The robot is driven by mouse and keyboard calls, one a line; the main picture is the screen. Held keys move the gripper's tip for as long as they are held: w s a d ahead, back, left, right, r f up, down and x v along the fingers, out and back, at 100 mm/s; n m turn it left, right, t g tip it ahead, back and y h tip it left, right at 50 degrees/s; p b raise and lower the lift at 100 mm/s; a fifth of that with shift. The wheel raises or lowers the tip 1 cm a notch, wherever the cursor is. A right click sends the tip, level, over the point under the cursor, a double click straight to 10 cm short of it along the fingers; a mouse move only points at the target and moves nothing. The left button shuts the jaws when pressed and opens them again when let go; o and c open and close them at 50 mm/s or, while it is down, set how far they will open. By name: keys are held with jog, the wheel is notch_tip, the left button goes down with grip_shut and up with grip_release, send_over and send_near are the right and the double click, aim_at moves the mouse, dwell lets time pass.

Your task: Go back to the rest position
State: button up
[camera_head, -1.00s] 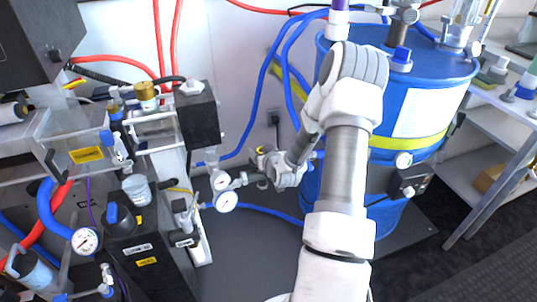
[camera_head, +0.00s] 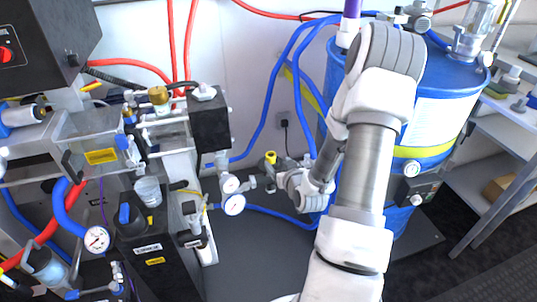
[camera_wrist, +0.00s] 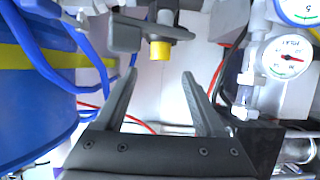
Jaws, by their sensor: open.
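My gripper (camera_wrist: 158,78) is open, with its two dark fingers spread and nothing between them in the wrist view. A yellow knob (camera_wrist: 160,50) on a metal fitting shows just beyond the fingertips, apart from them. The knob (camera_head: 270,157) also shows in the head view, just beyond my wrist. My forearm and wrist reach down and left past the blue drum (camera_head: 440,110); in the head view the wrist largely hides the fingers.
Two pressure gauges (camera_head: 233,205) sit left of my wrist, and one gauge (camera_wrist: 286,57) is close on the right in the wrist view. Blue hoses (camera_head: 272,95) hang behind my arm. The black cabinet (camera_head: 150,245) stands left; grey floor shows between.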

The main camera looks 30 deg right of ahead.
jog(key=shift+w+a+r, duration=0.2)
jog(key=shift+a+r, duration=0.05)
jog(key=shift+r, duration=0.05)
jog(key=s+a+r+n+g+y, duration=0.1)
jog(key=a+r+n+g, duration=0.1)
jog(key=a+r, duration=0.55)
jog(key=s+a+r+n+g+y, duration=0.1)
jog(key=s+a+r+g, duration=0.1)
jog(key=a+r, duration=0.55)
jog(key=s+a+r+g+y, duration=0.1)
jog(key=s+a+r+g, duration=0.1)
jog(key=s+a+r, duration=0.5)
jog(key=s+a+r+g, duration=0.1)
jog(key=s+r, duration=0.1)
jog(key=s, duration=1)
notch_tip(320, 180, up, 18)
jog(key=p, duration=1.8)
jog(key=shift+s+r+g+y+p, duration=0.2)
jog(key=shift+g+y+p, duration=0.1)
jog(key=shift+p, duration=0.05)
